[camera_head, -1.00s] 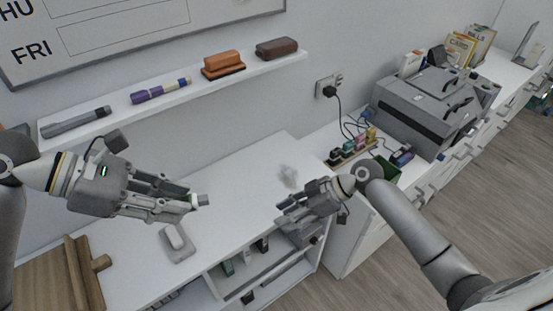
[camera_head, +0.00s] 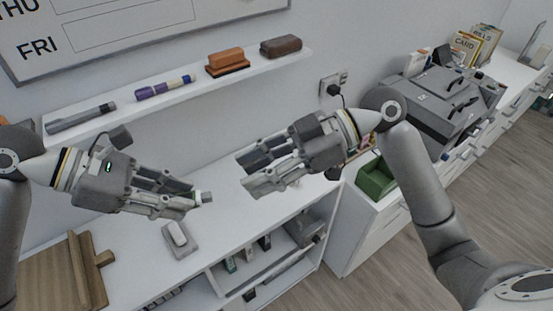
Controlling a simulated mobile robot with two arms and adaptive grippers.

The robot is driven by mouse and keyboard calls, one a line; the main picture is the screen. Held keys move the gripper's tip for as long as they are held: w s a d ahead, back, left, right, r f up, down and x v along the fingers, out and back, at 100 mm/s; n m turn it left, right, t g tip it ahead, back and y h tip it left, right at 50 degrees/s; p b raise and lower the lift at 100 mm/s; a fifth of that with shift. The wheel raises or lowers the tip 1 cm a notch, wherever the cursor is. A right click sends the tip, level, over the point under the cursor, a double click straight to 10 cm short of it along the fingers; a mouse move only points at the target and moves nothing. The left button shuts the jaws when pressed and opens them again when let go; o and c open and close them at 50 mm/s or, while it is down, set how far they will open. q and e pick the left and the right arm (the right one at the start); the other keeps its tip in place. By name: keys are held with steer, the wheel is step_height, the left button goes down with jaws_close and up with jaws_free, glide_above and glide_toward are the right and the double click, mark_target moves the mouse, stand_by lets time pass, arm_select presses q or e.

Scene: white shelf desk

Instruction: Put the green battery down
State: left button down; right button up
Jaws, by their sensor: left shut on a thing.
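My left gripper (camera_head: 197,197) is shut on the green battery (camera_head: 205,197), above the white desk. Only a pale end and a bit of green show at the fingertips; the fingers hide the rest. My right gripper (camera_head: 243,174) is to its right, also above the desk. Its fingers are apart, and nothing shows between them.
A grey holder with a white piece (camera_head: 178,236) lies on the desk (camera_head: 225,218) below my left gripper. A brown wooden board (camera_head: 65,275) is at lower left. A green box (camera_head: 376,179) stands right of my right gripper. A wall shelf (camera_head: 210,88) holds markers and erasers.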

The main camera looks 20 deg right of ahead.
steer(key=x, duration=0.8)
steer(key=shift+a, duration=0.1)
steer(key=c, duration=0.7)
arm_select(q)
steer(key=c, duration=1.1)
jaws_free()
steer(key=shift+c, duration=0.2)
arm_select(e)
steer(key=shift+c, duration=0.7)
arm_select(q)
steer(key=shift+a, duration=0.1)
